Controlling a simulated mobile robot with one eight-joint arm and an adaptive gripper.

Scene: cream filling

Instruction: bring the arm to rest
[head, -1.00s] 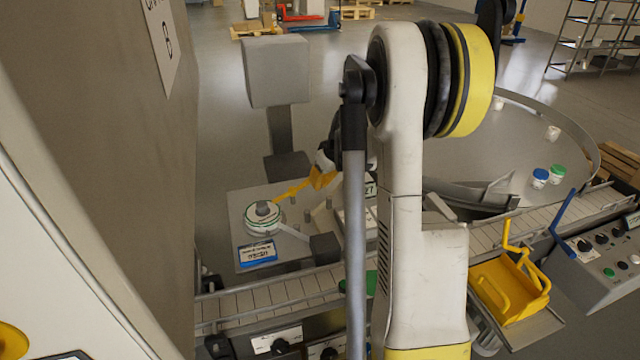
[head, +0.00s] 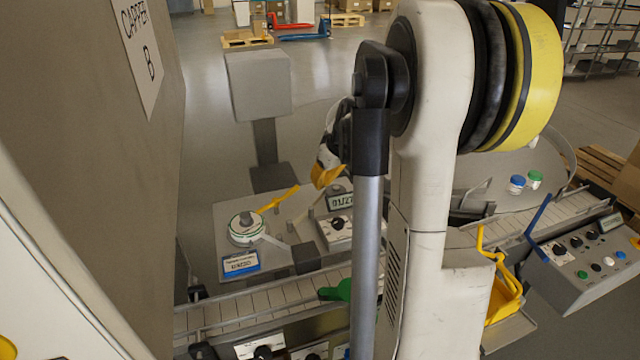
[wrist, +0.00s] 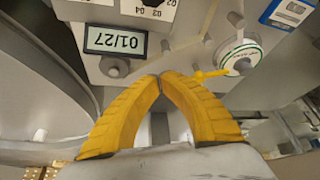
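My gripper (wrist: 160,80) fills the lower middle of the wrist view. Its two yellow fingers meet at the tips, with nothing seen between them. In the head view the yellow of my gripper (head: 326,175) shows above the machine's plate, partly hidden behind my own arm. A round white dial unit with a green ring (head: 245,229) and a yellow lever (head: 280,199) sits on the plate to the left. In the wrist view the lever (wrist: 208,74) lies just right of the fingertips, apparently apart from them.
A display box (head: 341,201) reading 01/27 in the wrist view stands close by. A conveyor (head: 265,300) runs along the front. A yellow carrier (head: 502,295) and control box (head: 585,255) are at right. The capper's wall (head: 110,170) rises at left.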

